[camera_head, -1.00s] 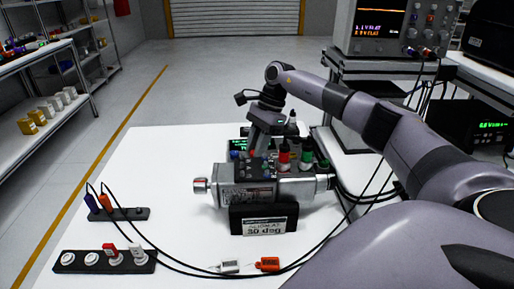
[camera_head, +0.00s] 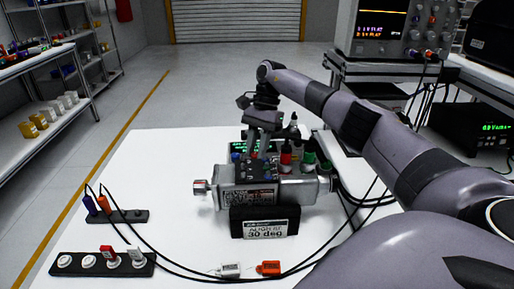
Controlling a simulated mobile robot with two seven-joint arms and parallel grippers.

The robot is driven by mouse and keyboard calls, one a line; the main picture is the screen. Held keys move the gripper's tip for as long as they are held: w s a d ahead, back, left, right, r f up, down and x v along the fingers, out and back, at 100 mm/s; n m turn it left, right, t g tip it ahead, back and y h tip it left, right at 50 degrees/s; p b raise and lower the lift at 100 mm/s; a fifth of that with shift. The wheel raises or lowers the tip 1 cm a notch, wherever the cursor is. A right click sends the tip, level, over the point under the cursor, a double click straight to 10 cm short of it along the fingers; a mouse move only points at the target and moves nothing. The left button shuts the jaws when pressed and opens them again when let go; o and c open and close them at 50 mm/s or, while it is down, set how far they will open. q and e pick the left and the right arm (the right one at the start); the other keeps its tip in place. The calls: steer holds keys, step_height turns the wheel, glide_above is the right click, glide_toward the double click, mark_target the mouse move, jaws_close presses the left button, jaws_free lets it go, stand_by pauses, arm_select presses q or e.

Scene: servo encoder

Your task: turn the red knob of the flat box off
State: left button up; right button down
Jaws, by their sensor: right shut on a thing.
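A dark flat box with a green display (camera_head: 238,147) lies behind the silver servo motor and is mostly hidden by it and by my gripper. A blue knob (camera_head: 236,157) shows near its left front. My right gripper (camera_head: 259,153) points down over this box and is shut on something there. The servo body hides its fingertips, so the red knob between them cannot be made out clearly. My left gripper is not in view.
Black switch strips (camera_head: 100,268) and cables lie front left.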

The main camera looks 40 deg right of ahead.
steer(key=shift+r, duration=0.1)
steer(key=c, duration=0.9)
jaws_free()
steer(key=v, duration=0.5)
steer(key=shift+r, duration=0.1)
steer(key=shift+v, duration=1)
